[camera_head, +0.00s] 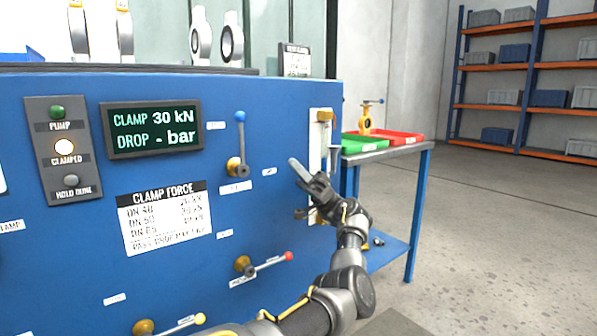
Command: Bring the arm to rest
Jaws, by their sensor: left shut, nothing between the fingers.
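My left arm reaches up from the bottom edge in front of the blue panel (75,235). My left gripper (297,168) is shut and empty, its fingertips pointing up and left. It appears in front of the panel's right part, left of a white vertical strip with a brass fitting (324,116). I cannot tell whether it touches the panel. My right gripper is not in view.
The panel carries a blue-handled lever (239,140), a red-tipped lever (268,265) and a yellow-tipped lever (170,326). The display (152,130) reads CLAMP 30 kN, and the CLAMPED lamp (64,147) glows. A side table (425,165) holds green and red trays.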

